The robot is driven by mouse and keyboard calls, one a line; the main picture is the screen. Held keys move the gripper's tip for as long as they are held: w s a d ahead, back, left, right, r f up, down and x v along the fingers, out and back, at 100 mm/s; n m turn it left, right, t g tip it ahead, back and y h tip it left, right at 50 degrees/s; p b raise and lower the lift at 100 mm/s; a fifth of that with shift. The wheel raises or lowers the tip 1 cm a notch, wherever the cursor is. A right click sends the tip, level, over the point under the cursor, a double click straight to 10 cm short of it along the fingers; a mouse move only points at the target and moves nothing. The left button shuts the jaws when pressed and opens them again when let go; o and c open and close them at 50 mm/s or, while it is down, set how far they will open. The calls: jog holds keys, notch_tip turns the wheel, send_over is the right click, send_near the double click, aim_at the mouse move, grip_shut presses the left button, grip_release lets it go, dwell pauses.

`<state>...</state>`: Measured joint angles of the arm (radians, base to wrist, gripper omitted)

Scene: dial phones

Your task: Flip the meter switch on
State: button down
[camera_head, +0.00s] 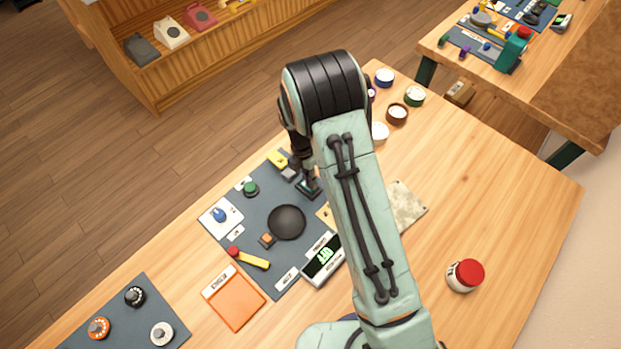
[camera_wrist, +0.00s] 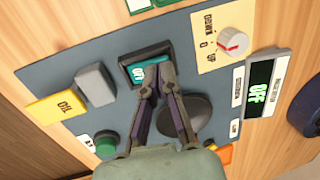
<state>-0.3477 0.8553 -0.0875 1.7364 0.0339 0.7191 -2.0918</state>
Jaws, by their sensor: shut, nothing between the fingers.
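A teal rocker switch in a black frame (camera_wrist: 136,74) sits on the dark mat (camera_wrist: 60,78), with light lettering that looks like "ON". It also shows in the head view (camera_head: 309,190). My gripper (camera_wrist: 159,70) is shut and empty. Its fingertips are at the rocker's right part and cover some of it; I cannot tell whether they touch. A meter display (camera_wrist: 261,88) to the right reads "OFF" in green. It also shows in the head view (camera_head: 323,260). No label on the rocker itself names the meter.
The table's right side is mostly clear.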

dwell(0.3)
jog(key=shift+s+d+f, duration=0.1)
jog(key=shift+f, duration=0.2)
jog(key=shift+w+a+r, duration=0.1)
jog(key=shift+w+a, duration=0.45)
notch_tip(320, 180, up, 14)
jog(key=w+a, duration=0.2)
dwell(0.5)
